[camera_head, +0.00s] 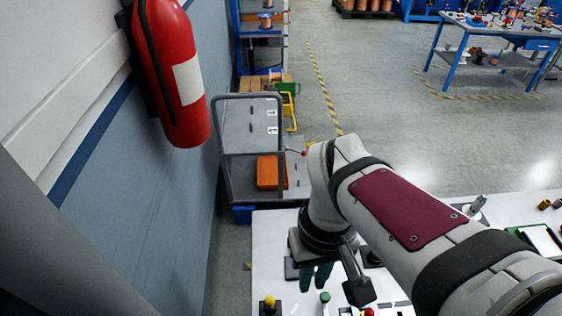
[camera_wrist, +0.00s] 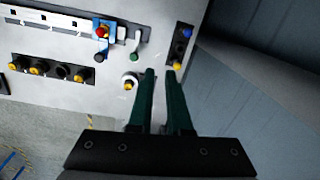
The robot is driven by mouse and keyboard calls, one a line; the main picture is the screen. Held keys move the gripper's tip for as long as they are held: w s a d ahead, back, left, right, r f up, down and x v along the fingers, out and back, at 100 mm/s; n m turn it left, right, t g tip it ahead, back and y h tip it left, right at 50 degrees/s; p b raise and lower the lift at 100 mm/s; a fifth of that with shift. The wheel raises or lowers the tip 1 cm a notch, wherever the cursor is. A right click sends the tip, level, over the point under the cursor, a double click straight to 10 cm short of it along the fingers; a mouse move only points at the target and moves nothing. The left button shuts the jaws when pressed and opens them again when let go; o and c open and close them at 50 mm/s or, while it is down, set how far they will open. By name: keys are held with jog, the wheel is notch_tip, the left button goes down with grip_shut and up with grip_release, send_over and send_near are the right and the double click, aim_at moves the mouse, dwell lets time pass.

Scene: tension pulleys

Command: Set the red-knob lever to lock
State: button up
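A red knob (camera_wrist: 102,31) sits on a blue plate on the white bench in the wrist view. A red knob top also shows at the bottom edge of the head view (camera_head: 369,312), mostly cut off. Its lever position and any lock marking are too small to read. Next to it stands a green-tipped lever (camera_wrist: 135,43), also in the head view (camera_head: 325,297). My gripper (camera_wrist: 161,72) has two dark green fingers with a gap between them and nothing held. It hangs over the bench, apart from the red knob. In the head view, my gripper (camera_head: 317,276) is partly hidden by my arm.
A black box with blue and yellow buttons (camera_wrist: 183,48) is beside the fingers. A cart (camera_head: 245,135) with a small red-tipped rod (camera_head: 303,153) stands behind the bench.

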jog(key=w+a+n, duration=0.1)
jog(key=w+n, duration=0.2)
jog(key=w+a+f+n+h, duration=0.1)
jog(key=w+n, duration=0.2)
jog(key=w, duration=0.1)
jog(key=w+a+f+n, duration=0.1)
jog(key=w+n, duration=0.2)
jog(key=shift+w+a+h, duration=0.25)
jog(key=shift+a+h, duration=0.1)
jog(key=shift+h, duration=0.05)
grip_shut()
jog(key=w+a+f+n+h, duration=0.1)
jog(key=w+a+f+n, duration=0.4)
jog(key=w+n, duration=0.3)
jog(key=shift+a+n+t, duration=0.4)
jog(key=shift+a+n, duration=0.05)
jog(key=shift+n, duration=0.05)
jog(key=shift+w+f, duration=0.1)
jog(key=shift+f, duration=0.1)
jog(key=x, duration=0.9)
jog(key=shift+d+f, duration=0.2)
jog(key=shift+f, duration=0.05)
jog(key=d, duration=0.2)
jog(key=shift+w+d+f, duration=0.2)
jog(key=shift+d+f, duration=0.1)
jog(key=shift+f, duration=0.05)
jog(key=shift+w+d+f, duration=0.1)
jog(key=shift+d, duration=0.55)
jog(key=shift+d, duration=0.1)
